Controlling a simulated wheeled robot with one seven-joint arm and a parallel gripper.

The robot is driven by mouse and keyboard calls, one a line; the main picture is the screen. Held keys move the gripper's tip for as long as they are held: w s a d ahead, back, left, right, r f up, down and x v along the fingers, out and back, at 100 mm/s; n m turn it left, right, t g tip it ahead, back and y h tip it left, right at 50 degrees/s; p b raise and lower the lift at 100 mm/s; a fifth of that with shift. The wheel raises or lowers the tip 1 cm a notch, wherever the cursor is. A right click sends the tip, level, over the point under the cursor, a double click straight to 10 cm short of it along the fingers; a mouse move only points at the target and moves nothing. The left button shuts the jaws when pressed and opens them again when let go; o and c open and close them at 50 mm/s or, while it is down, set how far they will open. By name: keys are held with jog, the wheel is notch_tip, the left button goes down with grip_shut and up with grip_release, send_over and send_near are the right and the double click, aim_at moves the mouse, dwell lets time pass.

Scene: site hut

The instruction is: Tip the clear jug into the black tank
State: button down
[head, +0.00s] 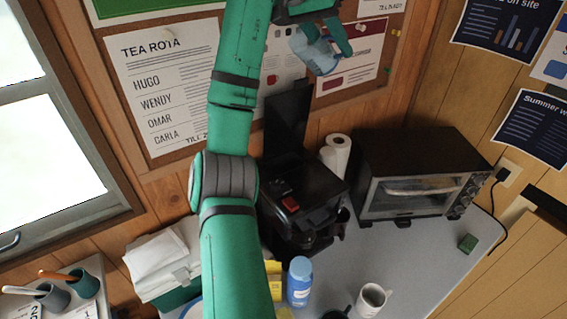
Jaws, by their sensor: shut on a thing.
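The clear jug (311,48) is held high in front of the notice board, its body looking pale blue and tilted. My gripper (333,55) is shut on it, with green fingers at its right side. Whether there is water in the jug is too small to tell. The black tank (285,178) is part of the black coffee machine, below and left of the jug in the picture. Its lid (288,118) stands raised at the back. My arm hides the machine's left side, and the inside of the tank cannot be made out.
A paper roll (336,155) and a toaster oven (418,178) stand right of the machine. In front are a blue bottle (300,281) and a white mug (372,299). A green block (468,243) lies at the right. The table (425,265) is clear between mug and block.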

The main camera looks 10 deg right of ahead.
jog(key=shift+a+f+h+b, duration=0.1)
jog(key=shift+a+h+b, duration=0.05)
jog(key=shift+h+b, duration=0.45)
jog(key=shift+a, duration=0.15)
jog(key=shift+s+b, duration=0.15)
jog(key=shift+b, duration=0.15)
jog(key=shift+a+f+t+h+b, duration=0.1)
jog(key=shift+f+t+h+b, duration=0.1)
jog(key=shift+t+h+b, duration=0.4)
jog(key=shift+a+f+h+b, duration=0.1)
jog(key=shift+a+h+b, duration=0.1)
jog(key=shift+h+b, duration=0.5)
jog(key=shift+s+d+b, duration=0.1)
jog(key=shift+d+b, duration=0.05)
jog(key=shift+b, duration=0.2)
jog(key=shift+a+f+b, duration=0.1)
jog(key=shift+a+b, duration=0.2)
jog(key=shift+b, duration=0.05)
jog(key=shift+a+f+t+h, duration=0.4)
jog(key=shift+t+h, duration=0.1)
jog(key=shift+h, duration=0.6)
